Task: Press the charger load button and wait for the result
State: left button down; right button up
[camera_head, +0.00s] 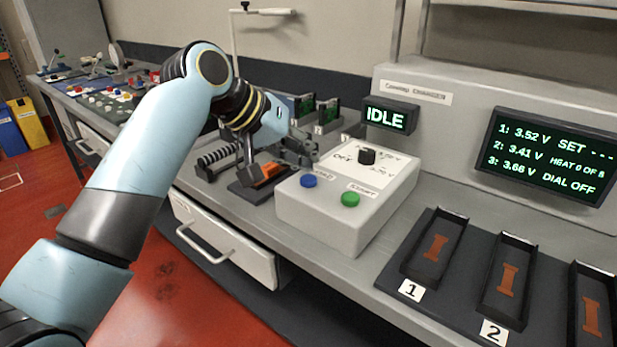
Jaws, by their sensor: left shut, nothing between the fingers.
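The white charger control box (375,210) stands on the bench in the middle. On its top are a blue button (309,180) with a small label too blurred to read surely, a green button (350,199) and a black dial (367,156) near the word OFF. A small display (386,117) behind it reads IDLE. The large screen (552,155) reads 3.52 V, 3.41 V and 3.66 V, SET with dashes, and DIAL OFF. My left gripper (308,152) is shut and empty, just behind and left of the box, apart from the blue button. My right gripper is out of view.
Dark trays (436,215) numbered 1 and 2, and a third at the right edge, lie right of the box. An orange block on a dark stand (250,192) sits left of it. A drawer (222,243) with a handle is below the bench.

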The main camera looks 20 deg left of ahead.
aim_at(306, 176)
pick_arm(q)
jog(key=shift+f, duration=0.15)
dwell(0.7)
jog(key=shift+f+p, duration=0.25)
jog(key=shift+p, duration=0.05)
jog(key=shift+f, duration=0.6)
dwell(0.8)
jog(key=shift+r, duration=0.1)
jog(key=shift+r+p, duration=0.85)
jog(key=shift+p, duration=0.4)
jog(key=shift+r, duration=0.1)
notch_tip(306, 176, up, 5)
jog(key=p, duration=0.6)
